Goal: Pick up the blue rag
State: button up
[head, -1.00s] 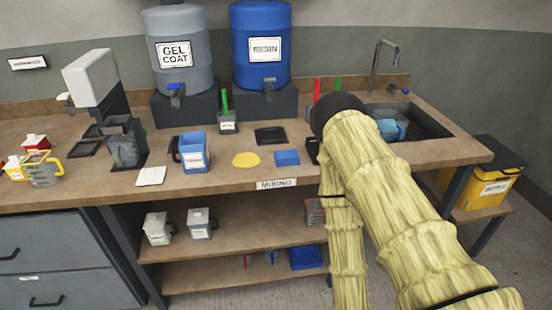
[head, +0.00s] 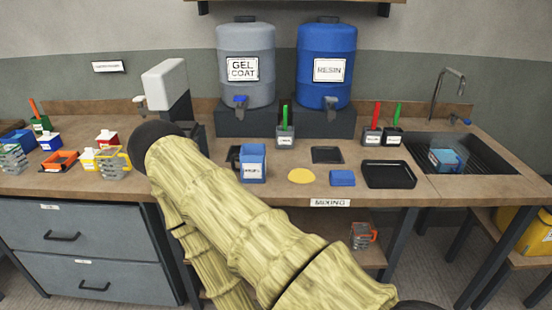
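A small blue folded rag (head: 342,178) lies flat on the front part of the wooden bench, just right of a round yellow patch (head: 301,176) and left of a black tray (head: 389,174). My arm, in a pale yellow sleeve, crosses the lower left of the head view and ends in a dark rounded part over the bench, well left of the rag. My gripper itself is not visible, so I cannot see its fingers. Nothing visible touches the rag.
A blue labelled jug (head: 253,164) stands left of the yellow patch. Gel coat (head: 246,69) and resin (head: 327,69) drums stand behind. Cups with red and green handles stand at the back. A sink (head: 460,152) is at right. The bench directly around the rag is mostly clear.

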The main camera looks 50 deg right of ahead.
aim_at(344, 178)
jog(key=u, duration=0.3)
jog(key=i, duration=1.15)
jog(key=z, duration=2.4)
